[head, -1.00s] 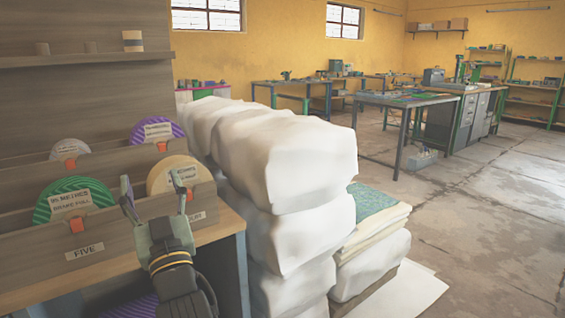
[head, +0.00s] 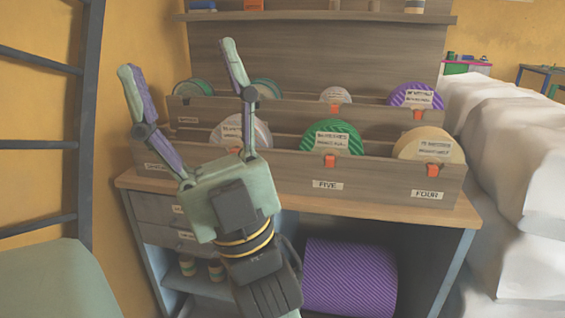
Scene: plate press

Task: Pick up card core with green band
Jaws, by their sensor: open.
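My gripper (head: 177,58) is open and empty, raised in front of the left part of the rack with its two fingers spread wide. A card core with a band (head: 414,6) stands on the top shelf, cut off by the upper picture edge; its band colour is hard to tell. My gripper is well above these two and left of the top-shelf core.
A wooden rack (head: 378,178) holds several ribbon rolls, including a green roll (head: 332,138) and a purple roll (head: 417,96). A large purple striped roll (head: 350,278) lies under the bench (head: 440,215). White bales (head: 520,150) stand on the right, a dark ladder-like frame (head: 86,130) on the left.

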